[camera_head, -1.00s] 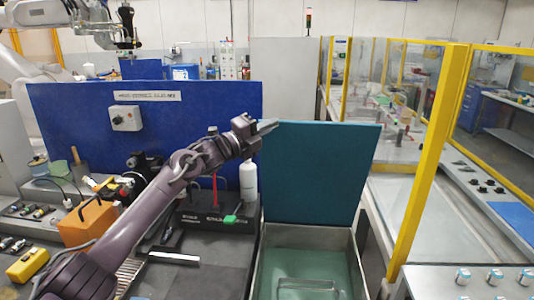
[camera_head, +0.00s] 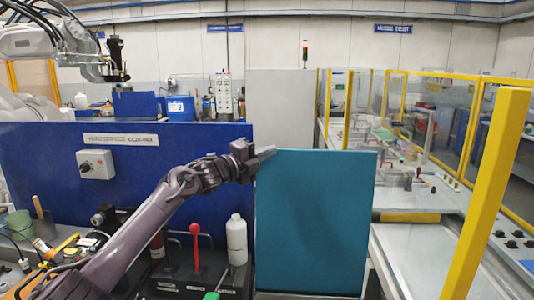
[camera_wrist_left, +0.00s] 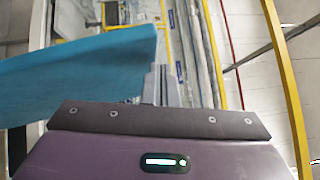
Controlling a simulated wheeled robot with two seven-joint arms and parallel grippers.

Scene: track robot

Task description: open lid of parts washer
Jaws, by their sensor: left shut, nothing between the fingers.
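The parts washer's lid (camera_head: 315,222) is a flat teal-blue panel standing raised, close to upright, in the head view. Only a thin strip of the washer's tub rim (camera_head: 305,296) shows at the bottom edge; the rest of the tub is out of frame. My left gripper (camera_head: 266,155) is shut and empty at the lid's upper left corner. In the wrist view, the closed fingers (camera_wrist_left: 161,86) are beside the end of the blue lid (camera_wrist_left: 85,75); whether they touch it I cannot tell. My right gripper is not in view.
A blue panel (camera_head: 45,165) stands behind the bench at left. A white bottle (camera_head: 236,240) and a red-knobbed lever (camera_head: 196,250) stand left of the lid. A yellow post (camera_head: 490,190) and fenced workstations are at right.

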